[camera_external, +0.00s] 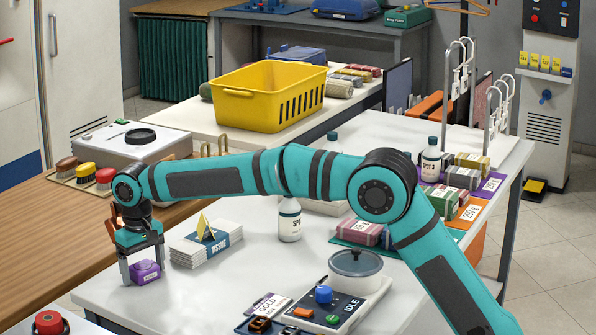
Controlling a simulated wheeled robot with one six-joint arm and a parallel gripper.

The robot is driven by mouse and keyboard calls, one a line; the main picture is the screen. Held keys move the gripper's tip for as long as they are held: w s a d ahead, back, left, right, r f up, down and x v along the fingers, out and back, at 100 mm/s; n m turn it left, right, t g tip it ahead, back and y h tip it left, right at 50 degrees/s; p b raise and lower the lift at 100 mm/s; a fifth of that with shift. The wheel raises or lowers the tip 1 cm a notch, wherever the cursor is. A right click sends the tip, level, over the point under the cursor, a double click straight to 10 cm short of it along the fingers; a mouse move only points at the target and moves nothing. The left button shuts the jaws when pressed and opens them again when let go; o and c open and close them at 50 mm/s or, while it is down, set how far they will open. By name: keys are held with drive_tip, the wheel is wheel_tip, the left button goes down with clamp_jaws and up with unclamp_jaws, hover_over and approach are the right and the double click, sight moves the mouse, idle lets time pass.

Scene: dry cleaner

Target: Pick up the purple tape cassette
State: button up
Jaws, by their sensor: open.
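The purple tape cassette (146,271) sits on the white table near its left edge. It looks like a small purple block with a label on its front. My gripper (142,268) points straight down over it. Its two fingers are open, one on each side of the cassette, with their tips close to the table top. I cannot tell whether either finger touches the cassette. The upper part of the cassette is partly hidden by the gripper.
A tissue stack (205,245) with a yellow marker lies just right of my gripper. Bare table lies in front.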

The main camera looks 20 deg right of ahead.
drive_tip(key=shift+c, duration=0.3)
drive_tip(key=c, duration=1)
drive_tip(key=shift+r, duration=0.1)
